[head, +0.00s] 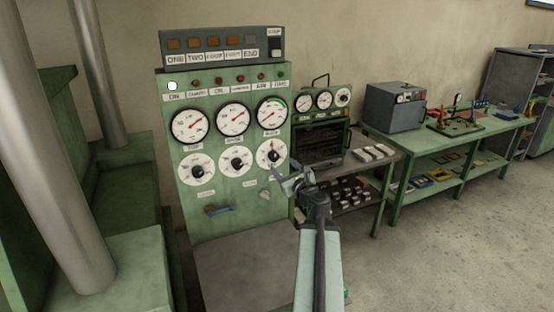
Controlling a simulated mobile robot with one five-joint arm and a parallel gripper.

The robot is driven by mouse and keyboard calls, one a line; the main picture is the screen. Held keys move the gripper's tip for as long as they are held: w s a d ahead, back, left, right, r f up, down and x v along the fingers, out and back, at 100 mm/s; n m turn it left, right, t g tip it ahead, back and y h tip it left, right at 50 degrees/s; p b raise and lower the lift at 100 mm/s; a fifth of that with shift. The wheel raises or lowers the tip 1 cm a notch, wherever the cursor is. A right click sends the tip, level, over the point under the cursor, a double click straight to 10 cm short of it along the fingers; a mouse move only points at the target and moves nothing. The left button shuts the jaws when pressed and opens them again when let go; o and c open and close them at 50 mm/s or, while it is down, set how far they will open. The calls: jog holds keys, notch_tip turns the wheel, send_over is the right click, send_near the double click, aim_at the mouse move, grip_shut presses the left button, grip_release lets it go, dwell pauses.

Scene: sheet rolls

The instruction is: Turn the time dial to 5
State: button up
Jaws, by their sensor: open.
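A green control panel (222,222) faces me, with three gauges on top and three white dials with dark centre knobs below. The lower dials are the left dial (195,178), the middle dial (227,168) and the right dial (263,158), which has a red mark above its knob. The labels are too small to read, so I cannot tell which is the time dial or its setting. My gripper (288,178) is open and empty, just below and right of the right dial. I see no contact with its knob.
A blue handle (218,211) and a small pale knob (265,194) sit low on the panel. Right of it stand a smaller gauge cabinet (321,119) and a green bench (455,145) with a grey oven (389,107). A metal column (62,170) stands left. Floor at right is clear.

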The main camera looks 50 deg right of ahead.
aim_at(276, 157)
jog(key=x, duration=0.7)
jog(key=shift+w, duration=0.2)
grip_shut()
jog(key=shift+s+d, duration=0.1)
jog(key=shift+d, duration=0.05)
